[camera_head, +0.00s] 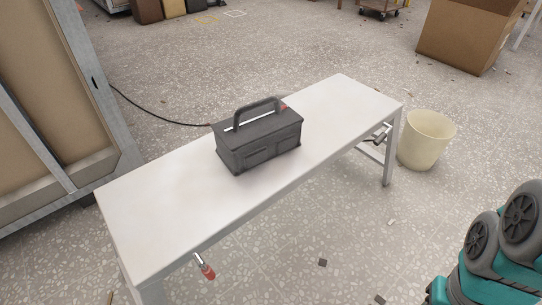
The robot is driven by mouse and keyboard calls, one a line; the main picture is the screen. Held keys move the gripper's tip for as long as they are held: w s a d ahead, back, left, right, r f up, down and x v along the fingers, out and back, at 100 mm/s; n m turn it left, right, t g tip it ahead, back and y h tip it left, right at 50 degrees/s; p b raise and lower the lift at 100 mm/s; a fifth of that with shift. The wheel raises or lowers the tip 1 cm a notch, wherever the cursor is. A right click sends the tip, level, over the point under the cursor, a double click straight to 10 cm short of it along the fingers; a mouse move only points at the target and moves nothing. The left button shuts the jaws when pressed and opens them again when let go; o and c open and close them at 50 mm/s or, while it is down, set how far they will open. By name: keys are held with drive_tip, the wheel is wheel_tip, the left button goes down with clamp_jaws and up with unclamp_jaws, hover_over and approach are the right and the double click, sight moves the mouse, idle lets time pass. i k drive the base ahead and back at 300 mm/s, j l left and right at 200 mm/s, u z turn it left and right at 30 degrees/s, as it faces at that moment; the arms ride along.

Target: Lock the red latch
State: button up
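A small metal fitting with a red grip (208,271) hangs at the front edge of the white table, near its left end. It looks like the red latch. The grip points down and to the right from the table edge; whether it is locked is too small to tell. My gripper is not in view.
The white table (165,205) has bare top on both sides of the toolbox. A cardboard box (465,40) is at the back right. A wooden-panelled frame (50,110) stands left. Speckled floor in front is mostly clear.

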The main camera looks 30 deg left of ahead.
sight(206, 269)
drive_tip(key=u, duration=0.5)
drive_tip(key=j+u, duration=0.15)
drive_tip(key=u, duration=0.35)
drive_tip(key=j+u, duration=0.1)
drive_tip(key=u, duration=0.4)
drive_tip(key=j+u, duration=0.3)
drive_tip(key=k+l+u, duration=0.4)
drive_tip(key=k+z, duration=0.25)
drive_tip(key=l+z, duration=0.1)
drive_tip(key=z, duration=0.2)
